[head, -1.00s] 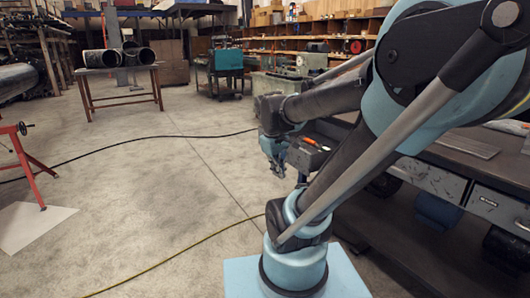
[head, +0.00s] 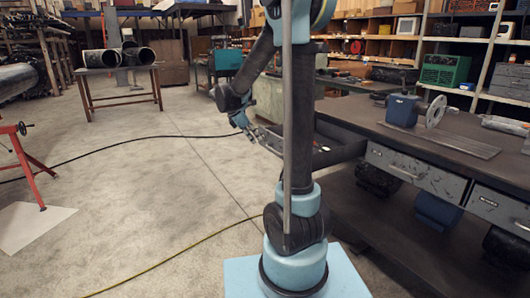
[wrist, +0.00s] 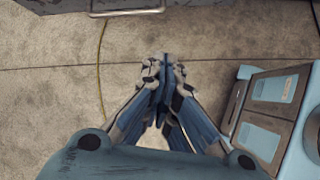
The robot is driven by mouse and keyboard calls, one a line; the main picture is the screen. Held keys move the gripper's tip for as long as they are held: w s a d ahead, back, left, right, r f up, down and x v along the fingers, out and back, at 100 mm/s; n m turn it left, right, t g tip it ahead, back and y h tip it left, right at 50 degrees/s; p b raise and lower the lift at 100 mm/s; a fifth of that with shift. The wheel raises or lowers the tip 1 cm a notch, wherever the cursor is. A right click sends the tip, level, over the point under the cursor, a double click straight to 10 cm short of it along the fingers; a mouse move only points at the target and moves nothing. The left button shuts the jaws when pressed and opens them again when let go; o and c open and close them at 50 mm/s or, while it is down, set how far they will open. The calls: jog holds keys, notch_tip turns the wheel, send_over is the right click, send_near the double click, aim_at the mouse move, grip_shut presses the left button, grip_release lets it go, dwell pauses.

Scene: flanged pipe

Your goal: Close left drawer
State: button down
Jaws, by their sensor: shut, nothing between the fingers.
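The left drawer (head: 343,153) stands pulled out from the workbench in the head view, with its dark side wall showing and small items inside. My upright arm hides part of it. My gripper (head: 262,138) is at the drawer's outer end, left of my arm in that view; I cannot tell whether it touches the drawer. In the wrist view my gripper (wrist: 163,66) has its fingers together, with nothing between them, over the concrete floor. A dark surface with a pale handle-like bar (wrist: 127,12) crosses the top of that view, apart from the fingers.
Black and yellow cables lie on the floor. Open floor (head: 150,190) stretches left. A red stand (head: 30,165) is at the far left.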

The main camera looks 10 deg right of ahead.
jog(key=w+a+f+n+h, duration=0.1)
jog(key=w+a+f+n, duration=0.15)
jog(key=w, duration=0.35)
jog(key=w+d+r+x, duration=0.1)
jog(key=x, duration=1.1)
jog(key=shift+d, duration=0.45)
jog(key=shift+w+r+n, duration=0.15)
jog(key=shift+n, duration=0.1)
